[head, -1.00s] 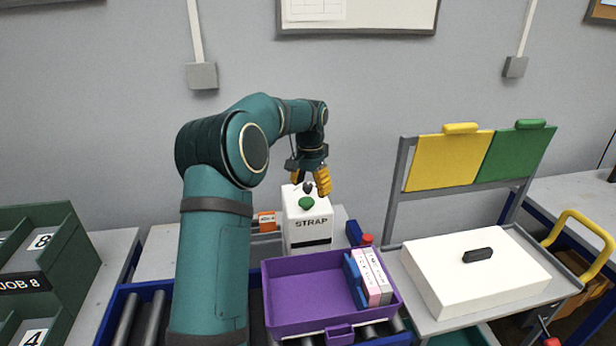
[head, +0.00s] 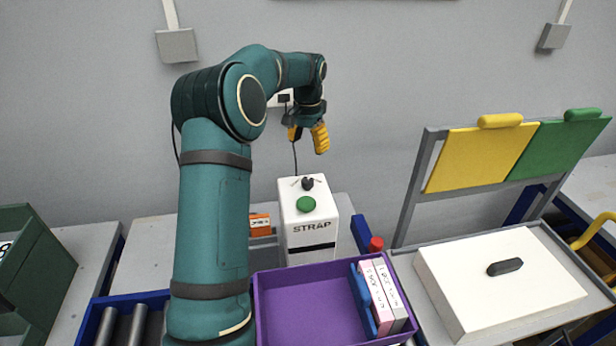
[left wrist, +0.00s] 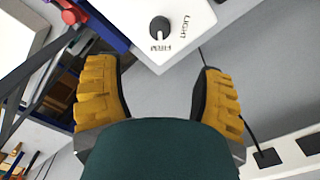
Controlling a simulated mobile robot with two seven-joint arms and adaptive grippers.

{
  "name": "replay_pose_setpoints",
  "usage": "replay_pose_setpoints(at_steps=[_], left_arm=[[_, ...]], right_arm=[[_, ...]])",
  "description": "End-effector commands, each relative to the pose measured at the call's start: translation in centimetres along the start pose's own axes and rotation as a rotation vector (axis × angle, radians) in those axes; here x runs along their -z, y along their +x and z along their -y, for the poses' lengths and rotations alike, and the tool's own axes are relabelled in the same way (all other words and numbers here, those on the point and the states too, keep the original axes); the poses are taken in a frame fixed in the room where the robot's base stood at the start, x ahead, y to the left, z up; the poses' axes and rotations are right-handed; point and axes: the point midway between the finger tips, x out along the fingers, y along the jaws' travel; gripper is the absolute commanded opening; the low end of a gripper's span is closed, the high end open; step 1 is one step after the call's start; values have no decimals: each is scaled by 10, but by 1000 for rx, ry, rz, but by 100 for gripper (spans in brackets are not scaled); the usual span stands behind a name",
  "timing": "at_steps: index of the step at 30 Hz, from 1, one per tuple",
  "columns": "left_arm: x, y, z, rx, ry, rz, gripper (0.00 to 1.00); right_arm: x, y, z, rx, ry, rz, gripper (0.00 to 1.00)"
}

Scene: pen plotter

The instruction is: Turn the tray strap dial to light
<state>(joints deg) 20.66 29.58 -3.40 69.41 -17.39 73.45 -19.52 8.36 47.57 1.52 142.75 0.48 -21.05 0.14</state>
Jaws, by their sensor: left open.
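The strap machine (head: 311,215) is a white box marked STRAP with a green button (head: 306,204) on it. Its dark dial (head: 308,184) is on top, behind the button. In the left wrist view the dial (left wrist: 160,27) sits beside the words FIRM and LIGHT, and its pale mark seems to face FIRM. My left gripper (head: 308,139) has yellow fingers and is open and empty, above the dial and apart from it. Its fingers also show in the left wrist view (left wrist: 155,70). My right gripper is not in view.
A purple tray (head: 300,305) holding boxes stands in front of the machine. A red button (head: 376,244) is to its right. A white lidded box (head: 480,295) and yellow and green panels (head: 475,158) are at the right. A dark cable hangs behind the machine.

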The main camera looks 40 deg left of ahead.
Motion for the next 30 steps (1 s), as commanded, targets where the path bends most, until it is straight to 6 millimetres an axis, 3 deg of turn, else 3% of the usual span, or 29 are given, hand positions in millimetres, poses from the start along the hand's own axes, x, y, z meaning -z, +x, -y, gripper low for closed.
replay_pose_setpoints(at_steps=[18,24,30], left_arm=[[-1,111,0,-2,0,4,68],[-1,128,0,-1,0,3,68],[0,131,0,0,0,1,68]], right_arm=[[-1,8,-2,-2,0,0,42],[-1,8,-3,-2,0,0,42],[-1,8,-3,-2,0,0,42]])
